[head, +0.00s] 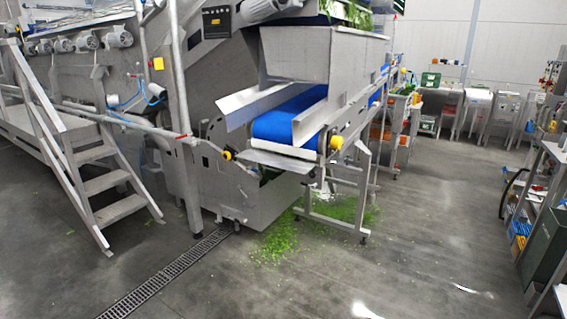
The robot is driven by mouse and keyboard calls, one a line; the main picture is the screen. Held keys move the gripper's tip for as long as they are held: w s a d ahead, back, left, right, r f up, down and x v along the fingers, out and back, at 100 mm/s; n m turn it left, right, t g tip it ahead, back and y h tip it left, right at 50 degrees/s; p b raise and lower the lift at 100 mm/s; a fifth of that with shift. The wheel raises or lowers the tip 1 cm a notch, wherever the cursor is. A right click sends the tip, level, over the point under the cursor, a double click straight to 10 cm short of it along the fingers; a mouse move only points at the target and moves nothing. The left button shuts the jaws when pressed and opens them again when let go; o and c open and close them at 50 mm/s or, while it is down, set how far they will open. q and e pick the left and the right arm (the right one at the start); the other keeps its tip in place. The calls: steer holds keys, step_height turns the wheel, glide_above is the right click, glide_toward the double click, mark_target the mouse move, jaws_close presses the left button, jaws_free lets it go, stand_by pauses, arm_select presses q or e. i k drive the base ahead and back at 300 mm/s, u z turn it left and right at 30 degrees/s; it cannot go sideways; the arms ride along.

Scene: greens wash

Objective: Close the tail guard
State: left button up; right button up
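In the head view a blue conveyor belt (278,122) comes out from under a grey hopper (322,55), between sloped metal side plates. A flat grey metal plate (275,161), apparently the tail guard, juts out just below the belt's near end. The belt's rounded end is exposed above it. Neither of my grippers is in view.
Metal steps (105,175) stand at the left. Green leaf scraps (275,240) litter the floor under the conveyor. A drain grate (165,275) crosses the floor. Shelves (545,190) line the right edge. The floor in front and to the right is open.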

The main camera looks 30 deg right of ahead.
mark_target(296, 167)
steer(key=z, duration=0.35)
steer(key=i, duration=0.6)
steer(key=z, duration=0.65)
steer(key=i, duration=2.45)
steer(key=u, duration=0.7)
